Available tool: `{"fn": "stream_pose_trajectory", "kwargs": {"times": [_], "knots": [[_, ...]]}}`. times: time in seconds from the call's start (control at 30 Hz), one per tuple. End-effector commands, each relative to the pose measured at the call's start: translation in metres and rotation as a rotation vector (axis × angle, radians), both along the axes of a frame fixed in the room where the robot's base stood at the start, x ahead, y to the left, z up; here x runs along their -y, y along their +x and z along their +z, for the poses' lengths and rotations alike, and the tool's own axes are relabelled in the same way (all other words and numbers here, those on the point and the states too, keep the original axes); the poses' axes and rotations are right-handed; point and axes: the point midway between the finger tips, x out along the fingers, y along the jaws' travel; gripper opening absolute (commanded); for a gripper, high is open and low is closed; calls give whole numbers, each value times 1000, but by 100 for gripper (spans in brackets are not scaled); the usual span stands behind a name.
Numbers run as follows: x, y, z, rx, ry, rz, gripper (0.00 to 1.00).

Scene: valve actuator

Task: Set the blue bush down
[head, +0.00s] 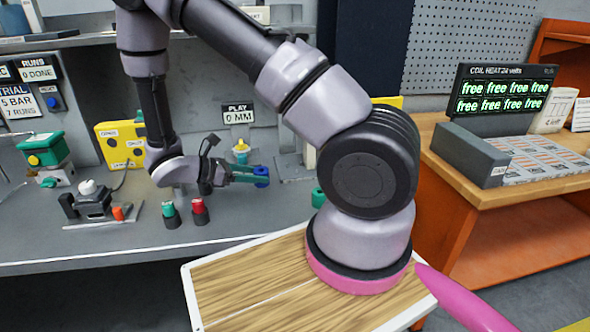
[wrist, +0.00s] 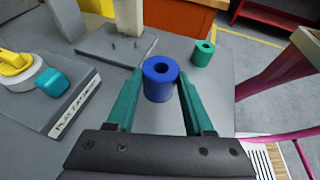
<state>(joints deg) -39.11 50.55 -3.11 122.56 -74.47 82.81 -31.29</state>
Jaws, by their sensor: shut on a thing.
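The blue bush (wrist: 160,82) is a short ring with a round hole in its top. It is upright between the tips of the teal fingers of my gripper (wrist: 158,88), which is shut on it. In the head view the blue bush (head: 262,175) shows at the end of my gripper (head: 258,175), over the grey bench. I cannot tell whether its underside touches the bench.
A green bush (wrist: 203,53) stands on the bench beyond and right of the blue one. A grey plate with small pins (wrist: 117,45) lies behind it. A yellow and teal device (wrist: 42,80) is at left. Red (head: 199,210) and green (head: 170,214) knobs stand near the bench's front.

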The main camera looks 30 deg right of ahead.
Motion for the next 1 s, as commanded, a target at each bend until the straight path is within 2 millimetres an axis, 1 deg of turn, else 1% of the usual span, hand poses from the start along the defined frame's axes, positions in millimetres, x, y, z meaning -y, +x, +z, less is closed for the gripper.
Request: {"fn": "stream_pose_trajectory", "kwargs": {"times": [0.03, 0.1, 0.2, 0.27, 0.37, 0.6, 0.8, 0.9, 1.0], "knots": [[-6, 12, 0, 0, 0, 73, 0], [-13, 25, 0, 0, 0, 150, 0], [-17, 36, 0, 0, -1, 212, 0], [-13, 40, 0, 0, -1, 227, 0], [6, 45, 0, -1, -2, 230, 0], [70, 60, 0, 0, -2, 226, 0], [118, 72, 0, 0, -1, 227, 0], [133, 76, 0, 1, 0, 229, 0], [141, 78, 0, 1, -1, 230, 0]]}}
